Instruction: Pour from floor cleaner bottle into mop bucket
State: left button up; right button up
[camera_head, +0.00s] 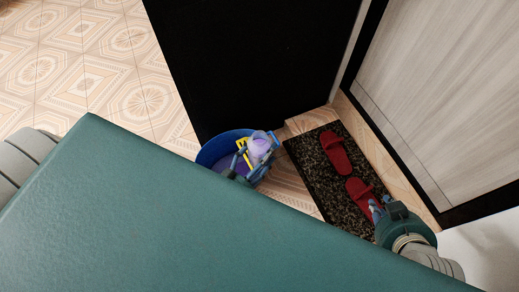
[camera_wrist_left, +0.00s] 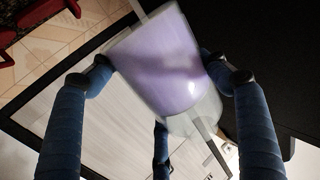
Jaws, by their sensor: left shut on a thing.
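The blue mop bucket (camera_head: 209,152) stands on the floor beyond the green surface, partly hidden by its edge. Purple shows inside it. The floor cleaner bottle (camera_head: 259,147), translucent with purple content, is over or beside the bucket's right side; its exact height is unclear. My left gripper (camera_head: 256,160) is shut on this bottle. In the left wrist view the bottle (camera_wrist_left: 165,65) looks tilted, between blue fingers, with purple liquid filling much of it. Whether liquid is flowing out cannot be told. My right gripper (camera_head: 380,212) is at the lower right, near the slippers; its fingers are mostly hidden.
A dark mat (camera_head: 318,172) with red slippers (camera_head: 335,153) lies right of the bucket. A tall black panel (camera_head: 255,65) stands behind the bucket. A pale wooden door (camera_head: 440,90) is at the right. Tiled floor (camera_head: 85,65) is clear at upper left.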

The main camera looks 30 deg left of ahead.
aim_at(264, 146)
pick_arm(q)
jog(key=shift+r+p, duration=0.65)
jog(key=shift+r, duration=0.2)
jog(key=shift+r+p, duration=0.55)
jog(key=shift+r, duration=0.05)
jog(key=shift+r+p, duration=0.3)
jog(key=shift+p, duration=0.05)
jog(key=shift+w+a, duration=0.1)
pick_arm(e)
jog(key=s+d+f+g+h, duration=0.1)
jog(key=s+g, duration=0.3)
jog(key=s, duration=0.5)
jog(key=shift+d+f+g, duration=0.2)
jog(key=shift+d+g, duration=0.1)
jog(key=shift+d, duration=0.5)
